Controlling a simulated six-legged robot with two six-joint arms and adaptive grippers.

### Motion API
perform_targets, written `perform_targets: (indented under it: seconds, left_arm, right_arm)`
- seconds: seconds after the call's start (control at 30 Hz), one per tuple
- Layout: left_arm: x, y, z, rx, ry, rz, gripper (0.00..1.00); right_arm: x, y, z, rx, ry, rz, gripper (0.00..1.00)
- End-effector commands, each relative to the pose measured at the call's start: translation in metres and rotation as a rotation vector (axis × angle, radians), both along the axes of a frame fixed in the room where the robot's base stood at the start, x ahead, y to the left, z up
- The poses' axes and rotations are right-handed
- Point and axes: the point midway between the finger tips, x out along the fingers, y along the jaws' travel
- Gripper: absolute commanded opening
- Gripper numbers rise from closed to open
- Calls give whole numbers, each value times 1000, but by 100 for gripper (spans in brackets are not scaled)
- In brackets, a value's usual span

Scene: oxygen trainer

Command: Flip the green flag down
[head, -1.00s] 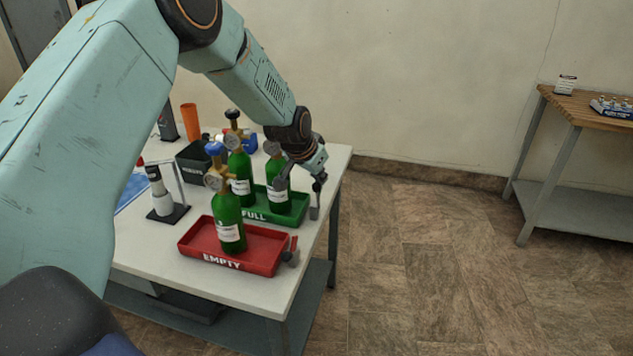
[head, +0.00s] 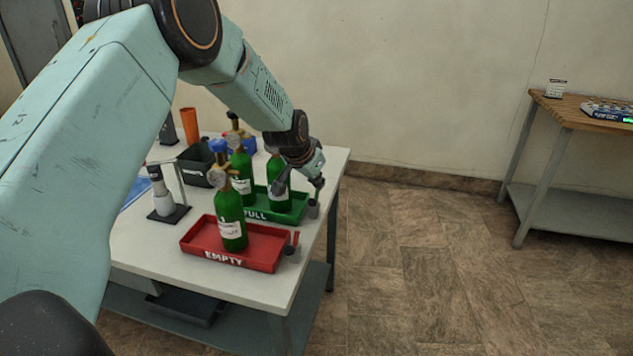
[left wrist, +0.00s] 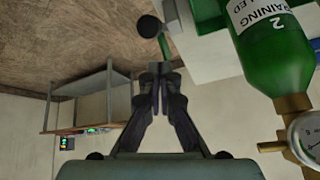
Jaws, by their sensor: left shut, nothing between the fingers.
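The green flag (left wrist: 165,47) shows in the left wrist view as a thin green strip beside a dark round knob (left wrist: 149,26), just beyond my fingertips. In the head view the flag is mostly hidden by my gripper, at the right end of the green FULL tray (head: 298,213). My left gripper (head: 317,186) is shut and empty, pointing down at that spot. Its closed fingertips also show in the left wrist view (left wrist: 158,70), close to the strip; I cannot tell whether they touch. My right gripper is not in view.
Green cylinders (head: 231,222) stand in the red EMPTY tray (head: 262,262) and the green tray. A red flag (head: 295,240) stands at the red tray's right end. A dark bin (head: 195,168) is behind. A wooden-topped bench (head: 570,108) stands right; floor between is clear.

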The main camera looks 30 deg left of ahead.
Motion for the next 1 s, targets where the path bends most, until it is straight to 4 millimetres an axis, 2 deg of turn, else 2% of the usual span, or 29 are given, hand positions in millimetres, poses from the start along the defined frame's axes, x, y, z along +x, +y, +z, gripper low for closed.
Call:
perform_targets:
  seconds: [0.5,1.0]
  left_arm:
    - [15,4,-3,1,-1,0,0]
    - [15,1,5,0,0,0,0]
  right_arm:
    - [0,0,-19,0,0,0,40]
    - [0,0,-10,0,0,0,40]
